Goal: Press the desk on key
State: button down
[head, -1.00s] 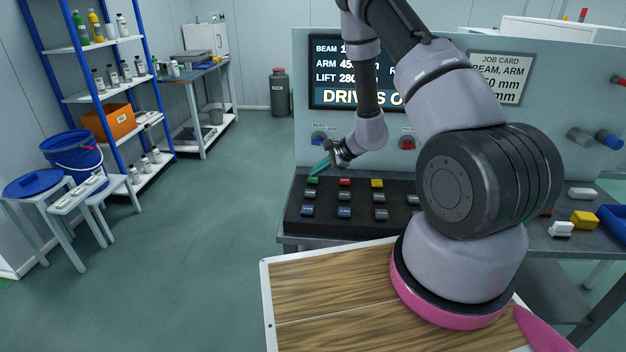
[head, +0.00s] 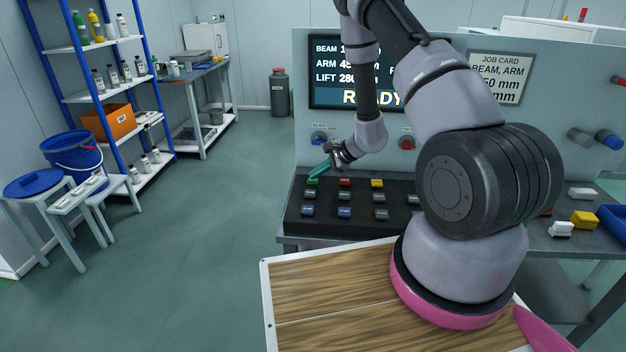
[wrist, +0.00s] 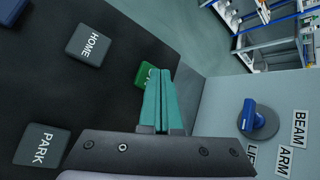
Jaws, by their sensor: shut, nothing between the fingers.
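The green key (head: 313,181) sits at the far-left end of the back row on the black key desk (head: 294,221). In the wrist view the green key (wrist: 141,75) shows white lettering, partly hidden behind my fingers. My gripper (head: 312,170) has teal fingers, shut together and empty. In the head view its tips are just above the green key with a small gap. In the wrist view my gripper (wrist: 163,72) overlaps the key's right side. The screen (head: 345,75) reads READY, partly covered by my arm.
Red (head: 345,181) and yellow (head: 377,183) keys share the back row; grey and blue keys lie in front. In the wrist view, HOME (wrist: 90,46) and PARK (wrist: 42,145) keys are close by. A blue selector knob (wrist: 258,118) is on the upright panel behind.

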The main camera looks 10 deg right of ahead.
aim_at(317, 180)
jog(key=shift+r, duration=0.85)
jog(key=shift+r, duration=2.5)
